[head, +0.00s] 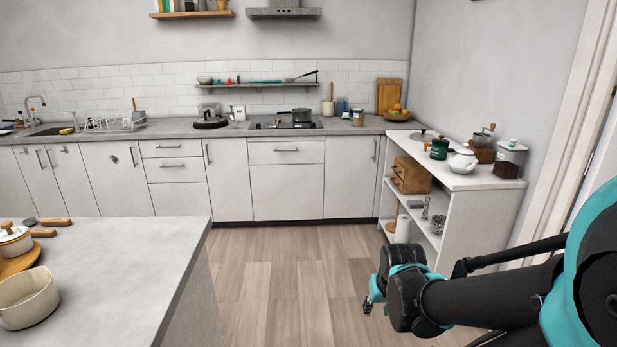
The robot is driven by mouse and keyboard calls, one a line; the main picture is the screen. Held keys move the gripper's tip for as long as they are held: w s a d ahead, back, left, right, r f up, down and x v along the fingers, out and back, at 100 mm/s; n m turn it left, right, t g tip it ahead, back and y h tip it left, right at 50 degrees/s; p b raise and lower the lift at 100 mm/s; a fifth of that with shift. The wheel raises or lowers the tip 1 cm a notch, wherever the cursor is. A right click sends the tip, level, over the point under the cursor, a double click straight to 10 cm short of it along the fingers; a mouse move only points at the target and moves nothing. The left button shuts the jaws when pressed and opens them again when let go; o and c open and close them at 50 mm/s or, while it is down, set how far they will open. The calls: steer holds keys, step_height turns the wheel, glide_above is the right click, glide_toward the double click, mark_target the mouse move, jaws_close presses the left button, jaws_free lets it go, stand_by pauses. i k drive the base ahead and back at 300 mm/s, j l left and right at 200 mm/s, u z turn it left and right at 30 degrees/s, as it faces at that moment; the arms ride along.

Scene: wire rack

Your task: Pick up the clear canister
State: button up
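A clear canister (510,158) with a white lid and dark contents stands upright on top of the white shelf unit (482,180), at its right end by the wall. My arm reaches in from the right, in front of the shelf unit. My gripper (370,305) is at the far left end of the arm, lower in the picture than the canister and well to its left. It is small and mostly hidden behind the wrist, so I cannot tell its opening. It is apart from the canister.
A white teapot (462,159), a coffee grinder (482,146) and a green pot (439,149) stand near the canister. A grey-topped island (110,265) fills the lower left. Wooden floor (290,265) is free between the island and the shelf unit.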

mark_target(359, 111)
steer(key=i+u, duration=0.1)
steer(key=i, duration=1.7)
steer(key=i+j+z, duration=0.15)
steer(key=i+z, duration=0.2)
steer(key=i, duration=0.25)
steer(key=i+j+z, duration=0.35)
steer(key=i, duration=0.25)
steer(key=i+j+z, duration=0.35)
steer(key=i, duration=0.2)
steer(key=j, duration=0.05)
